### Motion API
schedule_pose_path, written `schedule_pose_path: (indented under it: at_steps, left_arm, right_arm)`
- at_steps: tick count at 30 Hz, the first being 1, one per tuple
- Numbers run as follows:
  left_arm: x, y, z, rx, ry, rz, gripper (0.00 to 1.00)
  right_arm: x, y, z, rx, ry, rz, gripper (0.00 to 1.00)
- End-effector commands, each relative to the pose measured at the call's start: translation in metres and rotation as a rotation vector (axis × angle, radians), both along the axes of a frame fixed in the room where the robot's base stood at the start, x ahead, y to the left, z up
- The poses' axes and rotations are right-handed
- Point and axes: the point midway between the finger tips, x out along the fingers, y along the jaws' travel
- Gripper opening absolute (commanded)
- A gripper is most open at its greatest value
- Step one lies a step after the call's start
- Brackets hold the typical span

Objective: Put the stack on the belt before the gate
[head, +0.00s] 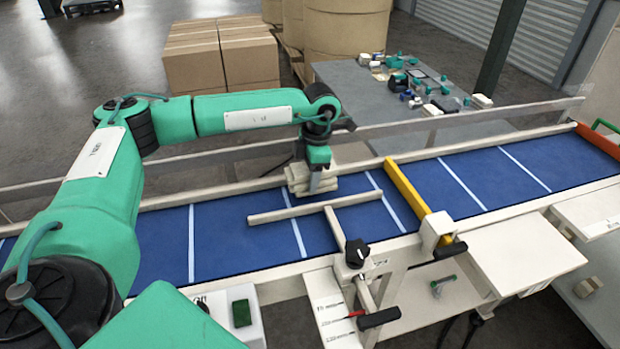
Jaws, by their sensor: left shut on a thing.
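A small stack (299,178) of pale beige pieces is at the far side of the blue belt (255,213), left of the yellow gate (410,192). My left gripper (318,180) points down at the stack and is shut on it. I cannot tell whether the stack touches the belt or hangs just above it. The gate is a yellow bar lying across the belt. My right gripper is not in view.
A beige T-shaped guide (313,207) lies over the belt just in front of the stack. A clear rail (460,125) runs along the far side. A grey table (350,82) with small tools stands behind. The belt right of the gate is clear.

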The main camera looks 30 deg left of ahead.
Motion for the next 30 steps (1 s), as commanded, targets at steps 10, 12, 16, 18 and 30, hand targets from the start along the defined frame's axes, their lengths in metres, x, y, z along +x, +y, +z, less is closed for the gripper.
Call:
schedule_pose_path:
  at_steps: [10,12,16,18,30]
  left_arm:
    - [0.0,0.0,-0.025,-0.001,-0.001,0.001,0.25]
    - [0.0,0.0,-0.024,-0.001,-0.001,0.001,0.25]
    - [0.0,0.0,-0.028,0.0,0.0,0.0,0.25]
    - [0.0,0.0,-0.028,0.0,0.0,0.0,0.55]
    - [0.0,0.0,-0.023,0.0,-0.001,0.001,0.6]
  right_arm:
    - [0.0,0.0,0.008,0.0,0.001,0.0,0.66]
    - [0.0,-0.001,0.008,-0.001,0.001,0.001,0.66]
    - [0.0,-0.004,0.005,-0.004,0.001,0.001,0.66]
    - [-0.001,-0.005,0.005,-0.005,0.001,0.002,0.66]
    - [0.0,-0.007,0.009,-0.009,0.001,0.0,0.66]
